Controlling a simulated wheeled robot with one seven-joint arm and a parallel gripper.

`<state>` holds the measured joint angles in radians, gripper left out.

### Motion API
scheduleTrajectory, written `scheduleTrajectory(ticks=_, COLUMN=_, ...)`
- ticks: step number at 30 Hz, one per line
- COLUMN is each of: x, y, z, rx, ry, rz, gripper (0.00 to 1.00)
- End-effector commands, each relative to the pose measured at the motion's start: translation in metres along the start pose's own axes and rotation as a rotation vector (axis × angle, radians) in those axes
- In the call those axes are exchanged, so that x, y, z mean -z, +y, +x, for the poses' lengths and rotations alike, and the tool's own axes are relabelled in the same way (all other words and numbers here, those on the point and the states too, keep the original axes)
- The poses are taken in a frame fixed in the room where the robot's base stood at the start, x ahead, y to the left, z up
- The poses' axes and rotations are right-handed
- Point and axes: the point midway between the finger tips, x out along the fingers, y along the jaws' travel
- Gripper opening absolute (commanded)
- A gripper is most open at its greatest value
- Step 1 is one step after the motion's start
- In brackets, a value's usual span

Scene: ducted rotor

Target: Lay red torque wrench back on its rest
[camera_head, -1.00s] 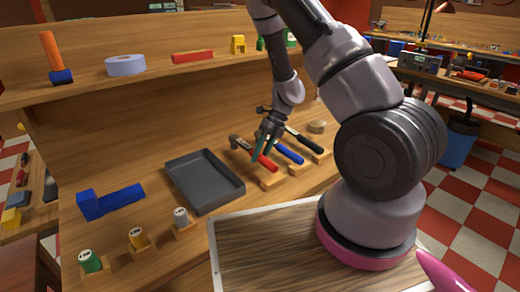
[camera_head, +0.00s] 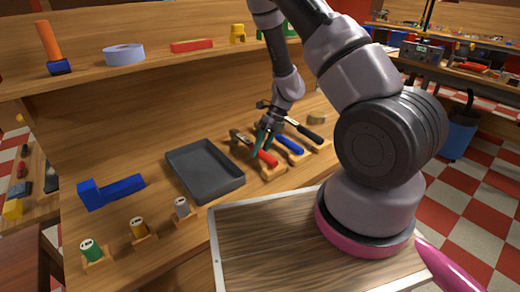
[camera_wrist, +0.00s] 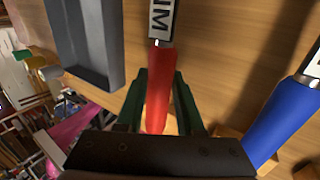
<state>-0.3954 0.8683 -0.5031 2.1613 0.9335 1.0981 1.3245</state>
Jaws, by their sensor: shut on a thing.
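The red torque wrench (camera_head: 267,158) has a red handle and a metal head, and lies among the tools on the wooden bench. My gripper (camera_head: 261,146) has green fingers and is shut on the red handle. In the wrist view the red handle (camera_wrist: 160,85) runs between the two fingers (camera_wrist: 160,95), with a white lettered label on its shaft. A small wooden rest (camera_head: 271,171) sits under the handle's near end. I cannot tell whether the handle touches it.
A blue-handled tool (camera_head: 290,146) and a black-handled one (camera_head: 308,133) lie close by on the right, on similar rests. A dark grey tray (camera_head: 205,188) stands just left. A blue block piece (camera_head: 112,190) and several small spools lie farther left. A shelf (camera_head: 150,70) runs above.

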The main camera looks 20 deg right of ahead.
Motion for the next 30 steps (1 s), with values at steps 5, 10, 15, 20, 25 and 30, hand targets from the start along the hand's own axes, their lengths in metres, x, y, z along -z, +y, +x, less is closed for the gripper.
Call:
scheduleTrajectory(ticks=5, x=0.000, y=0.000, z=0.000, rx=0.000, ry=-0.001, rz=0.000, gripper=0.00)
scheduleTrajectory(ticks=10, x=0.000, y=0.000, z=0.000, rx=0.000, ry=-0.001, rz=0.000, gripper=0.71)
scheduleTrajectory(ticks=15, x=0.000, y=0.000, z=0.000, rx=0.000, ry=-0.001, rz=0.000, gripper=0.71)
scheduleTrajectory(ticks=20, x=0.000, y=0.000, z=-0.002, rx=0.000, ry=-0.001, rz=0.000, gripper=0.71)
scheduleTrajectory(ticks=25, x=-0.001, y=0.000, z=-0.024, rx=0.001, ry=-0.004, rz=-0.002, gripper=0.71)
scheduleTrajectory(ticks=30, x=-0.001, y=-0.001, z=-0.060, rx=0.001, ry=-0.006, rz=-0.001, gripper=0.71)
